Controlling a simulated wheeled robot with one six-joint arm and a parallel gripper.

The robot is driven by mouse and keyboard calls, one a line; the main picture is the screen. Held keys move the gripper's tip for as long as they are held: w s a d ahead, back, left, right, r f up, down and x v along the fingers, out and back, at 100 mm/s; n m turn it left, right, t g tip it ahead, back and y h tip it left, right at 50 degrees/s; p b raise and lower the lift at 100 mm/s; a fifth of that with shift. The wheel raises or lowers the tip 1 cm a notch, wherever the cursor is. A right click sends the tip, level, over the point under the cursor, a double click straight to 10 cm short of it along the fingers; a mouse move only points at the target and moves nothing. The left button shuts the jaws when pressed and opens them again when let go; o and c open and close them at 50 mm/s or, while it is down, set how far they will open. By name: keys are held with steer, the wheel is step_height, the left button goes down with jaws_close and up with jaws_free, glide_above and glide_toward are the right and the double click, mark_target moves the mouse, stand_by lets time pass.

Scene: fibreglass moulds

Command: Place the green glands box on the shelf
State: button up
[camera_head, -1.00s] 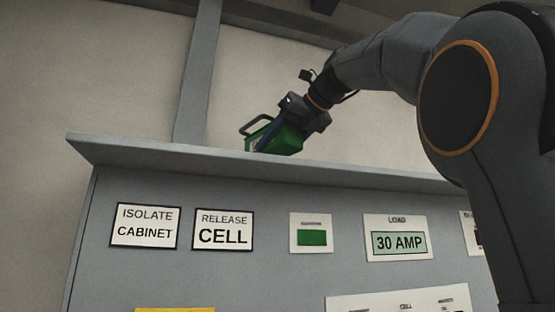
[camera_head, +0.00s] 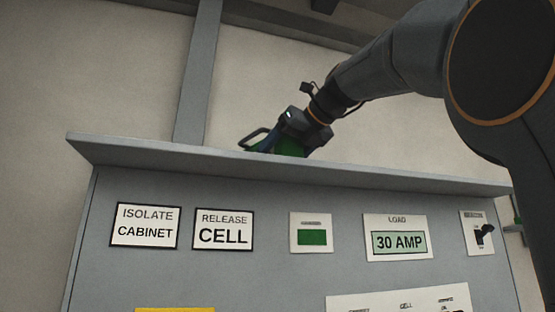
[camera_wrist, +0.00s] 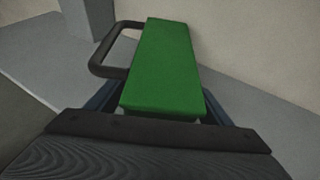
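The green glands box (camera_head: 290,149) is at the top of the grey cabinet, partly hidden behind the front edge of the shelf (camera_head: 300,171). Its dark handle (camera_head: 254,138) sticks out to the left. In the wrist view the green box (camera_wrist: 164,70) lies between the blue fingers of my gripper (camera_wrist: 160,108), with the handle (camera_wrist: 104,52) on its left. My gripper (camera_head: 281,142) is shut on the box. The grey shelf surface (camera_wrist: 225,95) shows around the box. I cannot tell whether the box's underside touches it.
Below the shelf, the cabinet front carries labels such as "RELEASE CELL" (camera_head: 224,230), a "30 AMP" display (camera_head: 398,242) and a black switch (camera_head: 484,234). A pale wall (camera_head: 270,75) and a grey upright post (camera_head: 198,75) stand behind. The shelf's left part is clear.

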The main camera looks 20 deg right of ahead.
steer(key=shift+r, duration=0.2)
steer(key=b+v, duration=0.2)
steer(key=v, duration=1)
steer(key=shift+d, duration=0.1)
steer(key=shift+f, duration=0.1)
